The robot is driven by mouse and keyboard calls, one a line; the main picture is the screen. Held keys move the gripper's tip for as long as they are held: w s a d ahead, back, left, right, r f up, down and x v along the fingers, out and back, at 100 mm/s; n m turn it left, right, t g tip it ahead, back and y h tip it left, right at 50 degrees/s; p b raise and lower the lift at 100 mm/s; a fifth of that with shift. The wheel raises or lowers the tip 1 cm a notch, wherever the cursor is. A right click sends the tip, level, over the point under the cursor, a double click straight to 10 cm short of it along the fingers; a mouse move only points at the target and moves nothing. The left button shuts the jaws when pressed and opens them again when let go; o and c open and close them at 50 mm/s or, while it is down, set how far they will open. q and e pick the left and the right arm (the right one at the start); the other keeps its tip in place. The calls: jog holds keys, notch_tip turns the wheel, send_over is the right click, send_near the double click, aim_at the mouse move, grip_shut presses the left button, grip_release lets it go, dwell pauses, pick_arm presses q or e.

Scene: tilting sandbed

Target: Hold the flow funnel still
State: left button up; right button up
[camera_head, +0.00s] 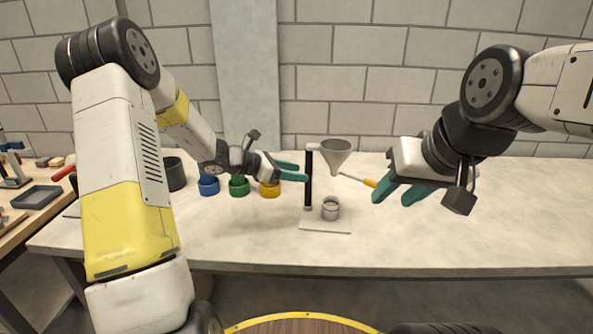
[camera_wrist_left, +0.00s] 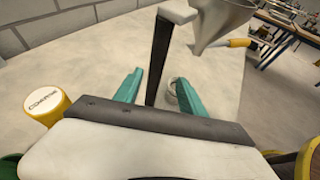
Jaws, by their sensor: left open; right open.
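The grey flow funnel (camera_head: 337,154) hangs at the top of a black upright post (camera_head: 308,182) on a pale base plate (camera_head: 325,225). A small metal cup (camera_head: 331,207) stands on the plate below. My left gripper (camera_head: 292,172) is open at the post's left side. In the left wrist view the post (camera_wrist_left: 159,62) shows between the open teal fingers (camera_wrist_left: 158,93), with the funnel (camera_wrist_left: 221,20) beyond to the right; I cannot tell whether a finger touches the post. My right gripper (camera_head: 399,193) is open and empty, right of the funnel.
Blue (camera_head: 208,185), green (camera_head: 239,185) and yellow (camera_head: 270,189) containers stand left of the post, with a dark cylinder (camera_head: 174,173) further left. A yellow-handled tool (camera_head: 369,182) lies behind the funnel stand. The table (camera_head: 500,225) is clear at the right.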

pick_arm(q)
jog(key=x, duration=0.8)
jog(key=shift+w+f+n, duration=0.3)
jog(key=shift+w, duration=0.2)
jog(key=shift+a, duration=0.1)
jog(key=shift+c, duration=0.2)
grip_shut()
dwell(0.7)
